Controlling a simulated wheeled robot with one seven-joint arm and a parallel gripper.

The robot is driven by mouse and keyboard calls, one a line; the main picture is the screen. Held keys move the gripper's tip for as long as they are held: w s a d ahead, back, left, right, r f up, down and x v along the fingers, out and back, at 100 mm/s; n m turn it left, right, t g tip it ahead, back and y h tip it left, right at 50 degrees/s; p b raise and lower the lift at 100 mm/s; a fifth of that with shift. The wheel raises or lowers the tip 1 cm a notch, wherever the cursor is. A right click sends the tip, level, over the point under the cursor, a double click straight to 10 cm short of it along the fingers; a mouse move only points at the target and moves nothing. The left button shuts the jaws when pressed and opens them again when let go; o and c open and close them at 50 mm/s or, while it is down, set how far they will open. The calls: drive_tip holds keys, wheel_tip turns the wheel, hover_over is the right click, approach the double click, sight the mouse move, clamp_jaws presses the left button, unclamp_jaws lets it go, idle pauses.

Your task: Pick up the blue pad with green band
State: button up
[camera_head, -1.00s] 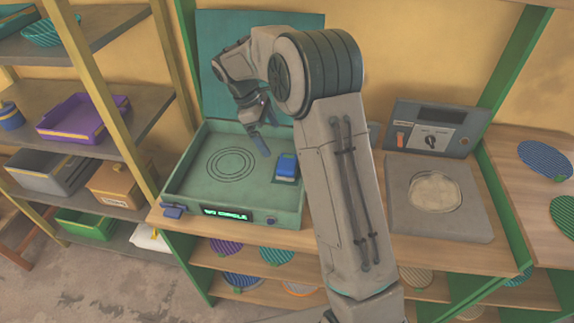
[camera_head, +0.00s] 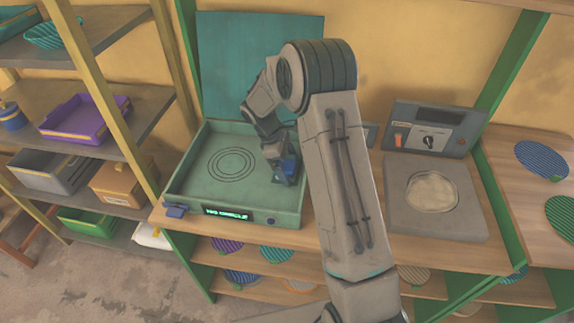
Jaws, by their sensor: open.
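A round blue striped pad (camera_head: 541,160) with a small green patch at its edge lies on the wooden top at far right; I cannot make out a clear green band on it. My gripper (camera_head: 284,178) is far from it, low in the right part of the green box press (camera_head: 190,196). The gripper is open, directly at a blue block (camera_head: 292,165) in the press and partly hiding it. I cannot tell whether they touch.
A green striped pad (camera_head: 563,216) lies at the right edge. Several round pads fill shelves below the worktop. A grey plate device (camera_head: 470,222) with a control panel (camera_head: 430,128) stands right of my arm. Left shelves hold a purple tray (camera_head: 82,136) and bins. The lid (camera_head: 225,60) is raised.

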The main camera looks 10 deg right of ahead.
sight(293, 162)
drive_tip(key=c, duration=1)
drive_tip(key=shift+r, duration=0.1)
drive_tip(key=shift+r, duration=0.6)
wheel_tip(293, 162, up, 3)
drive_tip(key=shift+b, duration=0.6)
drive_tip(key=s+d+r, duration=0.1)
drive_tip(key=d+r, duration=0.1)
drive_tip(key=d, duration=0.1)
drive_tip(key=s+d+r+b, duration=0.1)
drive_tip(key=d+r, duration=0.1)
drive_tip(key=d, duration=0.2)
drive_tip(key=s+d+r, duration=0.2)
drive_tip(key=d, duration=0.2)
drive_tip(key=shift+s+r+b, duration=0.1)
drive_tip(key=shift+r+b, duration=0.25)
drive_tip(key=shift+o, duration=0.4)
drive_tip(key=shift+a, duration=0.1)
